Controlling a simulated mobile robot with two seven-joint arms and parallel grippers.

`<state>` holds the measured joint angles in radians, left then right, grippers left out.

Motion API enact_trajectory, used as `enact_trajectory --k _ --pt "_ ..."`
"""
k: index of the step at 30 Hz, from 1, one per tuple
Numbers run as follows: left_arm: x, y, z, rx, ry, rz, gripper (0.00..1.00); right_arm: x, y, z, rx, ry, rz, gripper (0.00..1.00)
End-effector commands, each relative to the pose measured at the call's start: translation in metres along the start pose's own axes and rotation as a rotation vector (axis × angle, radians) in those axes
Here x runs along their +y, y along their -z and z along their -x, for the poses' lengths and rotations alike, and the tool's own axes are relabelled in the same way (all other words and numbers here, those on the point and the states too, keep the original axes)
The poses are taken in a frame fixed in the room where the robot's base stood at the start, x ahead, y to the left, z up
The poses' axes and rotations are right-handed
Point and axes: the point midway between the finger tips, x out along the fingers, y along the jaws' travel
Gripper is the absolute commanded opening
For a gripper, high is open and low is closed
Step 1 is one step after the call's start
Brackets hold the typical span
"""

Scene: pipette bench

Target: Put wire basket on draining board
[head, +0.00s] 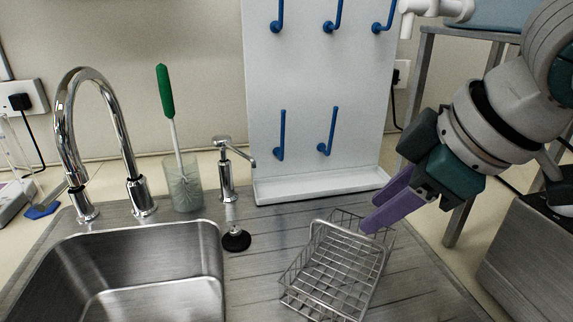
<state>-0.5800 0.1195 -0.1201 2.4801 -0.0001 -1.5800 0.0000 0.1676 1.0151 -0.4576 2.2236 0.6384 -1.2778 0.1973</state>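A wire basket (328,268) of thin metal rods is on the grooved metal draining board (258,283), to the right of the sink; it looks slightly tilted, and I cannot tell whether its whole base rests on the board. My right gripper (372,222) comes in from the upper right. Its purple fingers are at the basket's upper right rim, touching or very close to it. The finger gap is hard to see from this side, so I cannot tell whether they are shut on the rim. My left gripper is not in view.
The sink (150,265) with a chrome tap (65,140) lies left. A soap dispenser (228,170), a glass (184,188) with a green-handled brush (164,92), and a black stopper (236,240) stand near. A white pegboard (315,75) with blue pegs rises behind.

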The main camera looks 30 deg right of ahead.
Motion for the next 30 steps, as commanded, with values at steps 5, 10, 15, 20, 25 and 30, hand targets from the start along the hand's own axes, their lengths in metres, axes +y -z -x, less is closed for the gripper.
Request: enact_trajectory --k 5,10,15,20,25,30 --pt "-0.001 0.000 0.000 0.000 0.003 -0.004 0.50 -0.048 -0.007 -0.006 0.012 0.063 -0.027 0.38" --pt "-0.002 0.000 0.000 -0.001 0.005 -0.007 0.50 -0.106 -0.033 -0.007 -0.020 0.099 -0.169 0.38" --pt "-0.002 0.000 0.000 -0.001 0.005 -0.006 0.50 -0.136 -0.078 0.003 -0.142 0.077 -0.346 0.38" --pt "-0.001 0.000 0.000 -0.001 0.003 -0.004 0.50 -0.146 -0.106 0.012 -0.229 0.053 -0.432 0.38" --pt "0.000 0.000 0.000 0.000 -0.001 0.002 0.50 -0.147 -0.110 0.014 -0.243 0.047 -0.440 0.38" --pt "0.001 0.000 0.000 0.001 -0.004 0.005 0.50 -0.147 -0.110 0.013 -0.242 0.048 -0.439 0.38"
